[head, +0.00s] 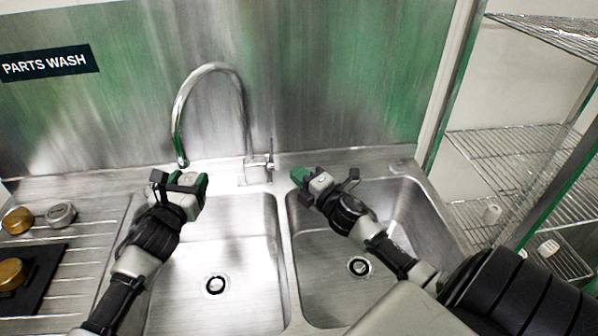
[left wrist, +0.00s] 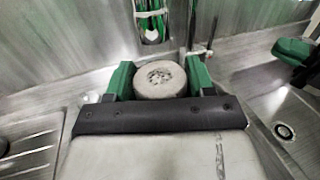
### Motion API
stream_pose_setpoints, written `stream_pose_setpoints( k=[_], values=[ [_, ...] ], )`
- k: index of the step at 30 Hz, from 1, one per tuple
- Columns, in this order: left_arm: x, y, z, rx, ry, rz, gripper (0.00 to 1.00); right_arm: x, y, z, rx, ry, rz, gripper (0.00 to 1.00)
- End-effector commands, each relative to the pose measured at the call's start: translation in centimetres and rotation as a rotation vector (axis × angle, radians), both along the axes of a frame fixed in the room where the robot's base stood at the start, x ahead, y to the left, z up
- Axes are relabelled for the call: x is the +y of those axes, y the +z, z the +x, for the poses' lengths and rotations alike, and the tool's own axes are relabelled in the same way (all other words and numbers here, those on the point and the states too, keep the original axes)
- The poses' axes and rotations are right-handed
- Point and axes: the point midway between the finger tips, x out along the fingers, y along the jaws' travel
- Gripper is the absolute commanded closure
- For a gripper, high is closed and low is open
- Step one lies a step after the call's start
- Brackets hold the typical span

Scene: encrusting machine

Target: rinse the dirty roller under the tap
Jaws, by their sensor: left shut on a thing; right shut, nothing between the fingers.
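My left gripper (head: 196,182) is over the back of the left sink basin, just below the spout end of the chrome gooseneck tap (head: 245,108). In the left wrist view its green fingers are shut on a pale grey round roller (left wrist: 160,80) with a speckled end face. In the head view the gripper mostly hides this roller. The tap's lever (head: 263,162) stands at the right of its base. I see no clear water stream. My right gripper (head: 298,175) is shut and empty, at the back of the right basin near the divider, right of the lever.
The left basin (head: 240,235) and right basin (head: 405,215) look empty, each with a drain. On the left drainboard (head: 85,245) are a grey roller (head: 61,214), a brass roller (head: 17,220) and another brass piece (head: 10,273) on a black mat (head: 42,268). Wire shelves (head: 510,150) stand right.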

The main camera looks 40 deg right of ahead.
Motion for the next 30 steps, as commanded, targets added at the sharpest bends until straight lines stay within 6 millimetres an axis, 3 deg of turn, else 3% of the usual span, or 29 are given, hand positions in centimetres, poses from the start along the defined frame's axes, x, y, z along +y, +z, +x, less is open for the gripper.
stream_pose_setpoints(
  k=[30],
  values=[
    [2.5,2.5,-9.3,0.001,0.000,-0.001,0.73,0.0,7.0,0.0,0.000,0.000,0.000,1.00]
  ],
)
